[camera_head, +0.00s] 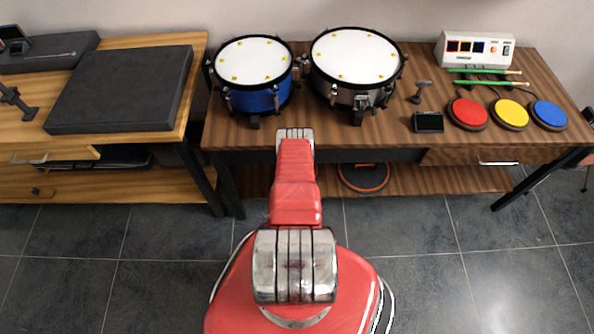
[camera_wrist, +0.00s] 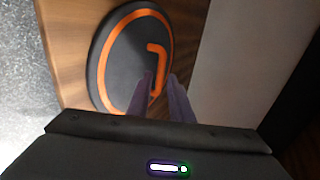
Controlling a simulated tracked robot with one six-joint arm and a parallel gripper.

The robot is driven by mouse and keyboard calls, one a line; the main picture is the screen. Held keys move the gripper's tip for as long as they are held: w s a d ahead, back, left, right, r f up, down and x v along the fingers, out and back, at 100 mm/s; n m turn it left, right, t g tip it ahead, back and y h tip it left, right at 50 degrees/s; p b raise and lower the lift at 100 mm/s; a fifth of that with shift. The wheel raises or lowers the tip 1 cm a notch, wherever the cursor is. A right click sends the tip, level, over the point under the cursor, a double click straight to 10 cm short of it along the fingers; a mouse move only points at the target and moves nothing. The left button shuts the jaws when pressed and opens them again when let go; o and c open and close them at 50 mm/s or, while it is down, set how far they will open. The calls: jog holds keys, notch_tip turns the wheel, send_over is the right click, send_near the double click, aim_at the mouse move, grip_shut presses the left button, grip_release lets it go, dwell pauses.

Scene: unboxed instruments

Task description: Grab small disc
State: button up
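A flat dark disc with an orange ring lies on the wooden lower shelf under the right table. It shows in the head view (camera_head: 350,180) and more closely in the wrist view (camera_wrist: 116,62). An orange hooked handle (camera_wrist: 158,58) is on its face. My gripper (camera_wrist: 160,76) reaches over the disc, with its two fingers apart and the handle's lower end between them. I cannot tell whether the fingers touch it.
The right tabletop (camera_head: 380,135) overhangs the shelf (camera_head: 440,178). A table leg (camera_head: 204,180) stands left of my arm.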

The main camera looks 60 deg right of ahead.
jog(key=shift+x, duration=2.25)
jog(key=shift+c, duration=0.4)
grip_shut()
jog(key=shift+s, duration=0.1)
